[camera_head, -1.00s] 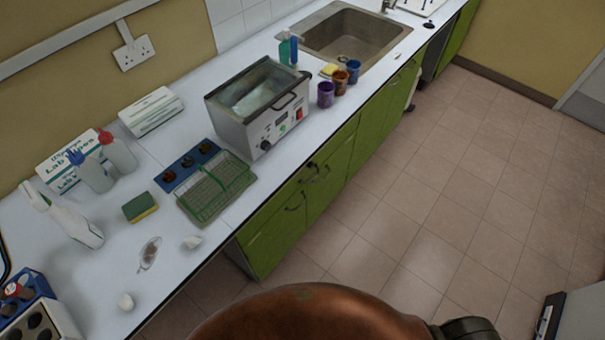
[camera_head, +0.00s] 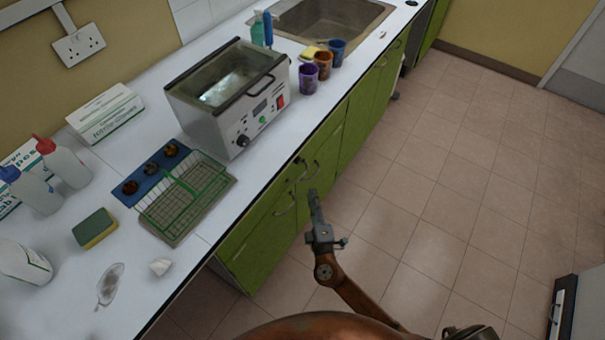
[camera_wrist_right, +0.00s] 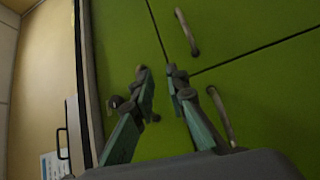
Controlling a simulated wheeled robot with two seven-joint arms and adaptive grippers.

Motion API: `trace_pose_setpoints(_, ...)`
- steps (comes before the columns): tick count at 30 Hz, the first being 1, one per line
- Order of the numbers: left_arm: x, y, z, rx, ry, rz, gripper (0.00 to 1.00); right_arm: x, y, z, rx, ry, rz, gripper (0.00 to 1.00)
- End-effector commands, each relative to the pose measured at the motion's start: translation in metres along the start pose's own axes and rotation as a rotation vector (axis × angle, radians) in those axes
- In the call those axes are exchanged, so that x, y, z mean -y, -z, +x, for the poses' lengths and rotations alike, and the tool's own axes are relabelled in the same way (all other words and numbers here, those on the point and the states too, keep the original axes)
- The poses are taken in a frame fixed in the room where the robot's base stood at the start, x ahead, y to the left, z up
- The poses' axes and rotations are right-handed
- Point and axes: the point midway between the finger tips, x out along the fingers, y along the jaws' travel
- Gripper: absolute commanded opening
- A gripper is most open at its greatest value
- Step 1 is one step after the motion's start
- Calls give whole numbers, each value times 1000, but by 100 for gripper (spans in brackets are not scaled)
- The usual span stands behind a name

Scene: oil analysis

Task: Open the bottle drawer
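Green cabinet fronts (camera_head: 262,232) with dark curved handles run under the white counter. One handle (camera_head: 285,205) is on the near front, and another handle (camera_head: 314,170) is close to my right gripper (camera_head: 314,194). All the fronts look closed; I cannot tell which one is the bottle drawer. In the right wrist view, my right gripper (camera_wrist_right: 159,74) is partly open and empty, its fingertips facing the green fronts. An upper handle (camera_wrist_right: 187,32) and a lower handle (camera_wrist_right: 222,118) lie to its right, the lower one close beside the right finger. My left gripper is not in view.
The counter (camera_head: 150,75) holds a water bath (camera_head: 215,125), a green wire rack (camera_head: 195,195), coloured cups (camera_head: 308,80), a sponge (camera_head: 95,228) and squeeze bottles (camera_head: 68,165).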

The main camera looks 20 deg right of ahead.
Motion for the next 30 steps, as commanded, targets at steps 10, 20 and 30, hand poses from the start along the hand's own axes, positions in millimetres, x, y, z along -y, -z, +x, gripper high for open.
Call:
trace_pose_setpoints(10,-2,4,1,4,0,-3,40,-36,24,22,-40,-101,-26,14)
trace_pose_setpoints(20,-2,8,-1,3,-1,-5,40,-39,25,69,-40,-97,-27,14)
trace_pose_setpoints(30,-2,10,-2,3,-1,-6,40,-40,25,78,-40,-96,-27,14)
